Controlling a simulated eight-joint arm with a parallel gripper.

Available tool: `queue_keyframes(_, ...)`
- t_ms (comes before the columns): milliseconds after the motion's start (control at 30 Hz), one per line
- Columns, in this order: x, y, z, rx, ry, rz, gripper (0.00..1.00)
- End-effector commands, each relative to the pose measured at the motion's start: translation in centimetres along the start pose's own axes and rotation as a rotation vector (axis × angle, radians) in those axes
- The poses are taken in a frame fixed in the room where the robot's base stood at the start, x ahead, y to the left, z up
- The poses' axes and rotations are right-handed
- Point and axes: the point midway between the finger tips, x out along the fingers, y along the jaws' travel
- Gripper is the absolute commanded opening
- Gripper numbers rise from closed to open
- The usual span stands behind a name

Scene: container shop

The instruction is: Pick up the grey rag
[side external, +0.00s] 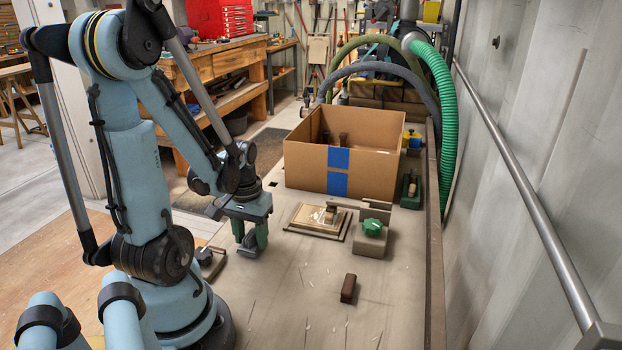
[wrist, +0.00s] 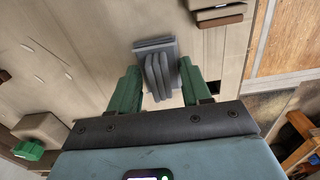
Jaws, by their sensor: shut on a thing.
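The grey rag (side external: 249,252) is a small folded bundle on the bench top, below my gripper (side external: 249,240) in the side view. In the wrist view the rag (wrist: 157,75) shows as several upright folds above a flat, layered edge. My gripper (wrist: 158,82) has green fingers, one on each side of the folds, and is shut on the rag. The rag looks to be at or just above the bench surface; I cannot tell whether it is touching.
An open cardboard box (side external: 311,168) with blue tape stands behind on the bench. A framed panel (side external: 318,222), a block with a green knob (side external: 373,230) and a brown block (side external: 348,288) lie to the right. A dark-knobbed tool (side external: 205,257) is close left. The front bench is mostly clear.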

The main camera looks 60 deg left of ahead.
Motion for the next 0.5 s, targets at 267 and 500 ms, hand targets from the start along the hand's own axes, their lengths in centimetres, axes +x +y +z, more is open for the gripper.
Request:
queue_keyframes(267,-3.1,0.0,0.1,0.0,0.0,0.0,0.19)
queue_keyframes(500,-5.5,3.5,2.1,0.009,0.0,0.0,0.19)
